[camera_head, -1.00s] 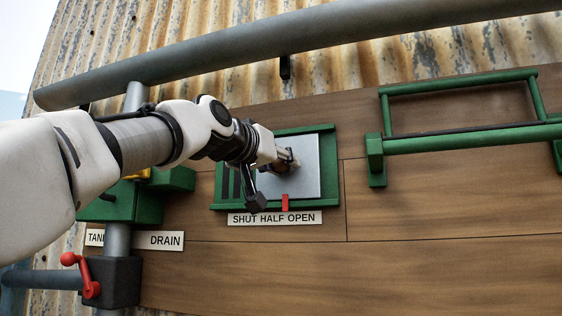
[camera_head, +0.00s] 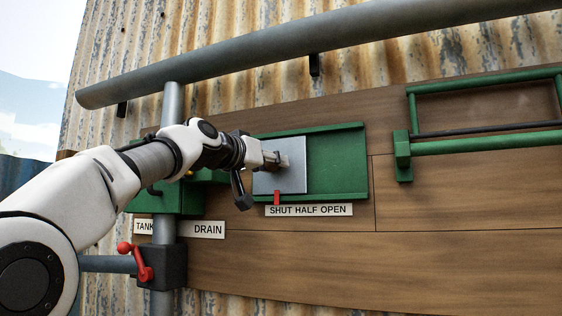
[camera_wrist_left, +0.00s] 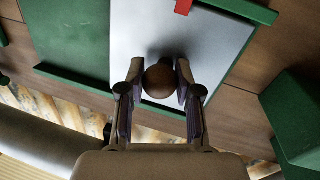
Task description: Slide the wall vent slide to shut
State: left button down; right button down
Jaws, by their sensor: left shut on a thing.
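The wall vent slide is a pale grey metal plate (camera_head: 291,181) at the left part of its green frame (camera_head: 338,162). Its red pointer (camera_head: 277,197) stands above the word SHUT on the white label (camera_head: 309,210). No dark vent slots show; bare green backing shows right of the plate. My left gripper (camera_head: 283,162) is at the plate, with its fingers closed around the round brown knob (camera_wrist_left: 158,80), clearest in the left wrist view. The plate (camera_wrist_left: 205,48) and the red pointer (camera_wrist_left: 183,6) also show there. My right gripper is not in view.
A green box on the pipe (camera_head: 178,200) sits close left of the vent. Below it are a red valve handle (camera_head: 143,262) and the DRAIN label (camera_head: 208,229). A green rail frame (camera_head: 470,142) is at right. A thick grey pipe (camera_head: 300,50) crosses above.

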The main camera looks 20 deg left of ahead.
pick_arm(q)
jog(key=c, duration=0.9)
grip_release()
jog(key=shift+s+a+r, duration=0.1)
jog(key=shift+a+r, duration=0.05)
jog(key=shift+r, duration=0.05)
jog(key=shift+c, duration=0.2)
jog(key=shift+o, duration=0.8)
jog(key=shift+a+f, duration=0.15)
jog(key=shift+a, duration=0.15)
jog(key=shift+d, duration=0.15)
